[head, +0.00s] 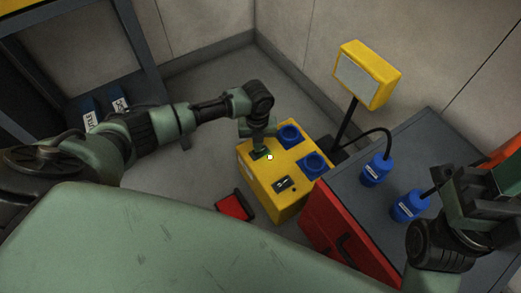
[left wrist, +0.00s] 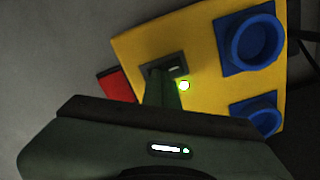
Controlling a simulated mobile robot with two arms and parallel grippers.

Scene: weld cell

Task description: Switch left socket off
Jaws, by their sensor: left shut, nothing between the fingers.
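A yellow socket box (head: 272,199) stands on the floor with two blue sockets, the left one (head: 289,135) and the right one (head: 314,163). The left socket's switch (left wrist: 176,67) sits in a dark plate, partly hidden behind my fingers. A small lamp (left wrist: 184,86) beside it glows whitish green. My left gripper (head: 260,152) is shut and empty, pointing down with its fingertips at this switch; contact cannot be told. The right switch (head: 284,184) is uncovered, with a dark lamp beside it. My right gripper (head: 478,200) is at the right edge, its jaw state unclear.
Two blue plugs (head: 376,170) (head: 409,205) with black cables stand on a grey-topped red cabinet (head: 345,235). A yellow panel (head: 367,76) on a post stands behind the box. A red object (head: 234,206) lies on the floor left of the box.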

